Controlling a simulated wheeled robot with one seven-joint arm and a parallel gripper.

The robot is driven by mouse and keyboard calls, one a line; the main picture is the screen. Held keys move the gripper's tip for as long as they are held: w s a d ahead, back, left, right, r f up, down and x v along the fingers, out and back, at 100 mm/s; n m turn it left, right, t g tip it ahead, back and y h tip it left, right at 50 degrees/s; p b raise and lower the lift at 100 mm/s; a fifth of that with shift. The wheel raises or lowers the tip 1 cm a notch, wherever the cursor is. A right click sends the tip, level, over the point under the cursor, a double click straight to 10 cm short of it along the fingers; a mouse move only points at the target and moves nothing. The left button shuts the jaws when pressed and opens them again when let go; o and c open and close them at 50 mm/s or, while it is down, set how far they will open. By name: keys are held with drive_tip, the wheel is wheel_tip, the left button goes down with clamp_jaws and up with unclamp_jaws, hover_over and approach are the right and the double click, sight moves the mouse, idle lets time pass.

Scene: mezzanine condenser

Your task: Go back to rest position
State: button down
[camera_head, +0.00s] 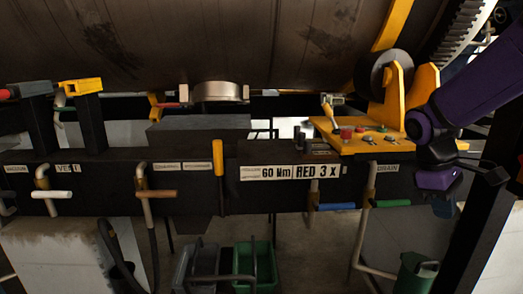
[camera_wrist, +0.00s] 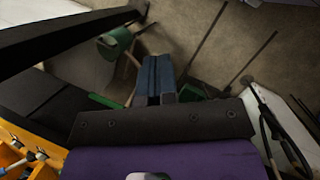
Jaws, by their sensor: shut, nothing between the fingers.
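My gripper (camera_head: 446,208) is at the right of the head view, at the end of my purple arm, pointing down. It is beside the right end of the dark bench front, near the DRAIN label (camera_head: 388,168). In the wrist view my gripper (camera_wrist: 153,62) has its two blue-grey fingers together with nothing between them. Below the fingers there is floor, and a green-handled valve (camera_wrist: 104,101) shows just left of them. The same green handle (camera_head: 391,203) is left of my gripper in the head view.
An orange fixture (camera_head: 352,145) with small parts stands on the bench left of my arm. A dark slanted post (camera_head: 485,215) is close on the right. A green bucket (camera_head: 413,272) is on the floor below. A large brown drum (camera_head: 230,40) hangs above the bench.

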drive_tip(key=s+a+r+m+t+y, duration=0.3)
drive_tip(key=s+a+r+m+t, duration=0.3)
drive_tip(key=s, duration=0.7)
drive_tip(key=shift+s+a+r+t, duration=0.35)
drive_tip(key=shift+a+r+t, duration=0.45)
drive_tip(key=shift+a+r, duration=0.65)
drive_tip(key=shift+d+r, duration=0.25)
